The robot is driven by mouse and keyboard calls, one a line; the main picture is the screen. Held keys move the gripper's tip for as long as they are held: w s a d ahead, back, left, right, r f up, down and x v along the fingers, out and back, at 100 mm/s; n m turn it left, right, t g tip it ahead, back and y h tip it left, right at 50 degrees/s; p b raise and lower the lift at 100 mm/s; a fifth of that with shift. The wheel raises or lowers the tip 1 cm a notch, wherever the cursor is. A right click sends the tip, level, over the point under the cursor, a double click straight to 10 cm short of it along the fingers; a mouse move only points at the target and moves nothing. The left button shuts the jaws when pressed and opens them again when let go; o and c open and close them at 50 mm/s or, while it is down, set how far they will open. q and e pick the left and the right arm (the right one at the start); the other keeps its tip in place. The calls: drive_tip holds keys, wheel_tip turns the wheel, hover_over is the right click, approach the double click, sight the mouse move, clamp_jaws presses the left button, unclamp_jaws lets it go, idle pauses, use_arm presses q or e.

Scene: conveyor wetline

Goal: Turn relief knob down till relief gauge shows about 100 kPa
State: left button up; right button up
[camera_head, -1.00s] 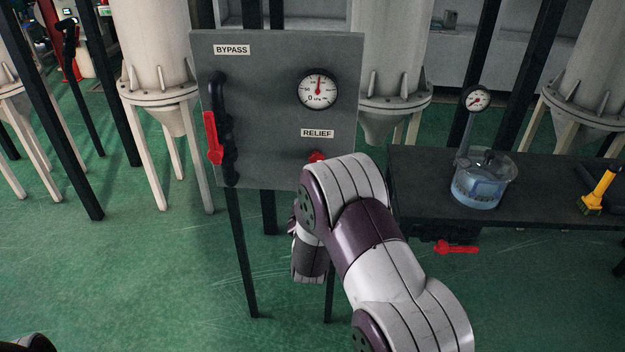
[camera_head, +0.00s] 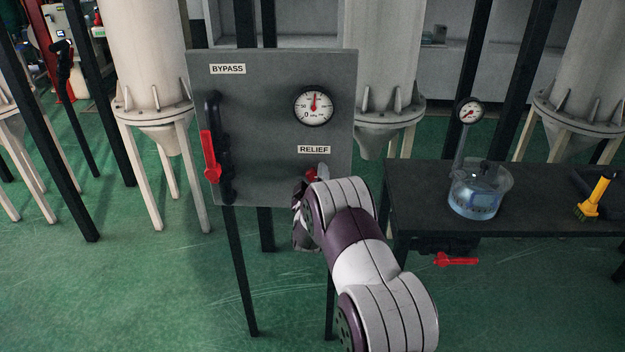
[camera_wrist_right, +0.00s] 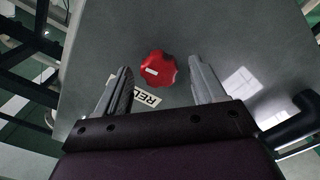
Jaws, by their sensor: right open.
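The red relief knob (camera_wrist_right: 159,69) sits on the grey panel (camera_head: 262,135), below the RELIEF label (camera_head: 314,150). In the head view only a bit of the knob (camera_head: 311,173) shows past my right arm. The relief gauge (camera_head: 314,106) is above the label, its needle pointing about straight up; its small figures are hard to read. My right gripper (camera_wrist_right: 161,82) is open, its fingers on either side of the knob in the wrist view, with gaps and no visible contact. In the head view the right gripper (camera_head: 302,212) is mostly hidden. My left gripper is not in view.
A red bypass lever (camera_head: 209,157) is at the panel's left. A dark bench (camera_head: 408,199) at right carries a clear vessel (camera_head: 480,190) with a second gauge (camera_head: 469,112) and a yellow-handled tool (camera_head: 596,195). A red valve handle (camera_head: 456,260) is under the bench.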

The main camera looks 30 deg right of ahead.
drive_tip(key=c, duration=1.1)
drive_tip(key=shift+o, duration=0.2)
